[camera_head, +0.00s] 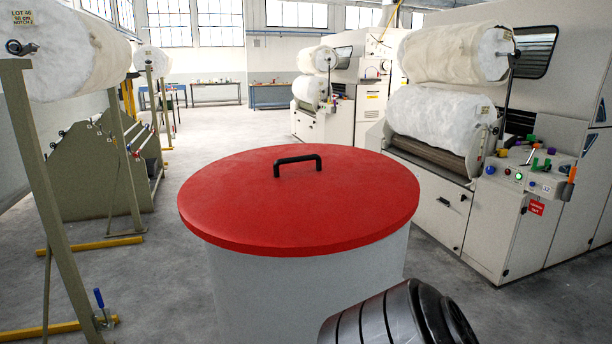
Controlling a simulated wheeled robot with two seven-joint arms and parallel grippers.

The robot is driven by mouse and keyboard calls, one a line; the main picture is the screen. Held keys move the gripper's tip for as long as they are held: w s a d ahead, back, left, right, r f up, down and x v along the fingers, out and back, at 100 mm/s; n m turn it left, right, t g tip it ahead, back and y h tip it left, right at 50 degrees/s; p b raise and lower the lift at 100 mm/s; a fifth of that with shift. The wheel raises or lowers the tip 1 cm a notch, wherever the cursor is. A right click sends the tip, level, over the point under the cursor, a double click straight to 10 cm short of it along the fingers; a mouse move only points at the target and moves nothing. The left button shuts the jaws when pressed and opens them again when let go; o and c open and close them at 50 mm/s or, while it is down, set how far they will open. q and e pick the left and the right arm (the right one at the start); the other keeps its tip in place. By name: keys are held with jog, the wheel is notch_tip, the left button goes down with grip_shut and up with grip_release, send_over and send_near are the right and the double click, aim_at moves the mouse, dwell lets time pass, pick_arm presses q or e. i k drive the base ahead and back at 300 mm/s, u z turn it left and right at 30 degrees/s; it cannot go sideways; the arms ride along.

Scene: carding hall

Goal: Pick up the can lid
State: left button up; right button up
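The can lid (240,205) is a broad red disc lying flat on top of a pale grey can (300,290), in the middle of the head view. A black bar handle (298,159) stands up from the lid, toward its far side, and nothing touches it. The can's lower part is cut off by the frame's bottom edge. A dark ribbed part, seemingly of my own arm, shows at the bottom, in front of the can's right side. No fingers of either gripper are in view.
A carding machine (520,215) with rolls of white fibre and a button panel stands close on the right. At left, a post frame (38,190) carries another roll (85,50). Its yellow foot bars (60,329) lie on the floor. Open floor (222,120) runs behind the can.

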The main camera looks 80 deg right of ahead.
aim_at(293, 200)
jog(key=z, duration=2)
